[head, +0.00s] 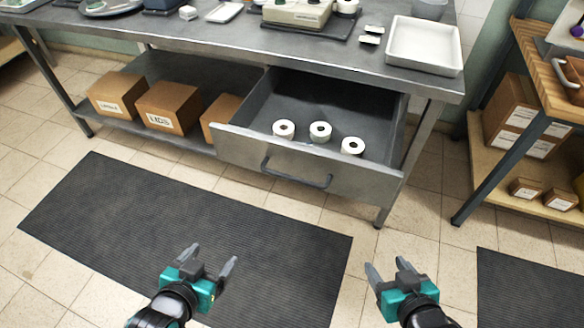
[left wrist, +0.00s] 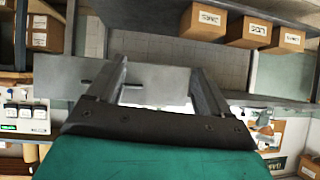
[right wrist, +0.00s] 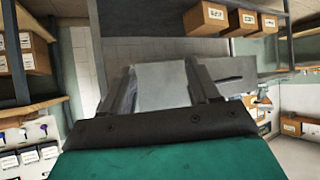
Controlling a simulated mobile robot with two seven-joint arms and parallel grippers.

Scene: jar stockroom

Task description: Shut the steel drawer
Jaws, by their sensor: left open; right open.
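The steel drawer (head: 240,150) is pulled open beneath the right part of the grey steel table (head: 230,45). Its dark bar handle (head: 298,181) is on the front panel. Three white rolls (head: 320,131) with dark centres stand inside near the front. My left gripper (head: 212,259) is open and empty, in front of the drawer and left of the handle. My right gripper (head: 387,266) is open and empty, in front and right of the handle. Both are apart from the drawer. The drawer front also shows in the left wrist view (left wrist: 62,78) and the right wrist view (right wrist: 165,85).
Several cardboard boxes (head: 168,105) sit on the table's lower shelf, left of the drawer. A white tray (head: 455,65) is on the tabletop. A wooden shelf unit (head: 545,85) stands at the right. Dark mats (head: 130,205) lie on the tiled floor, and the floor before the drawer is clear.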

